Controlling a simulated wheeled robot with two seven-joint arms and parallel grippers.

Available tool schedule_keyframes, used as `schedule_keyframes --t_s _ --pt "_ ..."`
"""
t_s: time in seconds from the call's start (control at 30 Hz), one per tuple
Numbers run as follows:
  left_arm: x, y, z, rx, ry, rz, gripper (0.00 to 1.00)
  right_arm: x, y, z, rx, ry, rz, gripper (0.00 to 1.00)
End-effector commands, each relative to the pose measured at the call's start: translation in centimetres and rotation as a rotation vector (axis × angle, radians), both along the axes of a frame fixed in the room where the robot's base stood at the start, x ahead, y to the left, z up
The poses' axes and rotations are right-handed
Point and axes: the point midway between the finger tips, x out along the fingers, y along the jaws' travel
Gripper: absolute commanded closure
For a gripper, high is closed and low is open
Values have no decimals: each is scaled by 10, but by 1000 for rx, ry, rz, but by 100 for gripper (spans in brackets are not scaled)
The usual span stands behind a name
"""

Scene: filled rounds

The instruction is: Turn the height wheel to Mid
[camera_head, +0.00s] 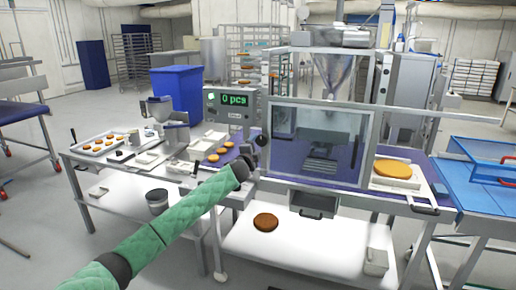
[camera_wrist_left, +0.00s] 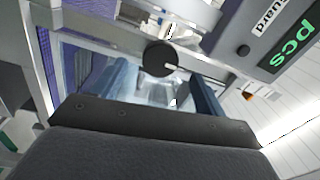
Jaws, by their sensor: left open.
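The height wheel (camera_wrist_left: 160,59) is a round black knob with a white pointer mark, on the front of the machine. In the left wrist view it sits just beyond my left gripper (camera_wrist_left: 163,88), roughly between the two fingertips. The fingers are apart with nothing held between them; I cannot tell whether they touch the wheel. In the head view my left gripper (camera_head: 250,157) is at the machine's left front corner, by a small dark knob (camera_head: 262,140). The scale lettering around the wheel is too small to read. My right gripper is not in view.
The machine's clear guard (camera_head: 320,140) stands right of the gripper. A display box (camera_head: 234,105) reading "0 pcs" is above it. Trays with small orange rounds (camera_head: 100,143) lie to the left. A large orange round (camera_head: 392,169) lies at the right, and a brown one (camera_head: 265,222) on the lower shelf.

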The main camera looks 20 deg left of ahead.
Motion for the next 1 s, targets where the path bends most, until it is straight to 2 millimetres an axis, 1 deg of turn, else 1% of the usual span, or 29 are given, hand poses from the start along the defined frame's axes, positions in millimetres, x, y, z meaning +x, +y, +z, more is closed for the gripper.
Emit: schedule_keyframes --t_s 0.03,0.1,0.3,0.43,0.87,1.0 --pt "-8 0 -3 1 -1 -2 27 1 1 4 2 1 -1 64" --pt "-16 1 -3 0 0 -1 27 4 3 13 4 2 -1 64" --pt "-30 1 -2 -1 -1 -1 27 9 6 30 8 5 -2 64" --pt "-32 1 -2 0 0 0 27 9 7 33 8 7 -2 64" --pt "-32 1 -2 -11 0 -2 27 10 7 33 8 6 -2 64" --pt "-31 11 -8 -76 31 47 27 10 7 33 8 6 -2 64"
